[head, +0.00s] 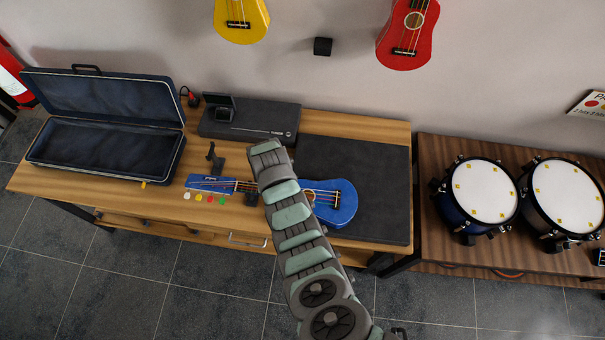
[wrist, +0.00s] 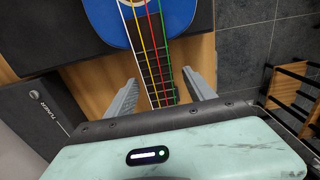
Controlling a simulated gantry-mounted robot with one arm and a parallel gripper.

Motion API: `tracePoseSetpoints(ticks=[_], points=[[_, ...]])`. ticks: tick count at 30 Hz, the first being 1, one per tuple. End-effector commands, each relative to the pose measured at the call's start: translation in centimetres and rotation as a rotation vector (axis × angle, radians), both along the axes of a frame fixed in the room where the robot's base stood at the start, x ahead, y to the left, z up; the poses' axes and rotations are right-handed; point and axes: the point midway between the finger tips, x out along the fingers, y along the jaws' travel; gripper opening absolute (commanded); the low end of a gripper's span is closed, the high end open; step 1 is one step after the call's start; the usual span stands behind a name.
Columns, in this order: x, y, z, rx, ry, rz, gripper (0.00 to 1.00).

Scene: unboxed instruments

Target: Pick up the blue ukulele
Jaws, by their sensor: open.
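The blue ukulele (head: 337,203) lies on the wooden table in the head view, its body at the right on a dark mat and its neck pointing left. My arm crosses over its middle and hides part of it. In the wrist view the blue body (wrist: 152,18) is at the top, and the fretted neck with coloured strings runs down between my fingers. My gripper (wrist: 162,95) is open, with one finger on each side of the neck and apart from it. The headstock is hidden by the gripper body in the wrist view. The exact height of the fingers is unclear.
An open dark case (head: 105,150) stands at the table's left. A black tuner box (head: 250,119) lies at the back. The dark mat (head: 375,185) is bare around the ukulele body. Drums (head: 480,190) stand at right.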

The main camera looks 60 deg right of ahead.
Motion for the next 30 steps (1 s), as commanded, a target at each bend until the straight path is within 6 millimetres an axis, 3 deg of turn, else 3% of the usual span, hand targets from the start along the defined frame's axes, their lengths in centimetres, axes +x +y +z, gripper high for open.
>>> tracePoseSetpoints(ticks=[15,30], points=[[0.0,-0.1,-1.4,-0.003,-0.001,-0.001,0.63],[0.0,-0.1,-1.4,-0.002,-0.002,-0.001,0.23]])
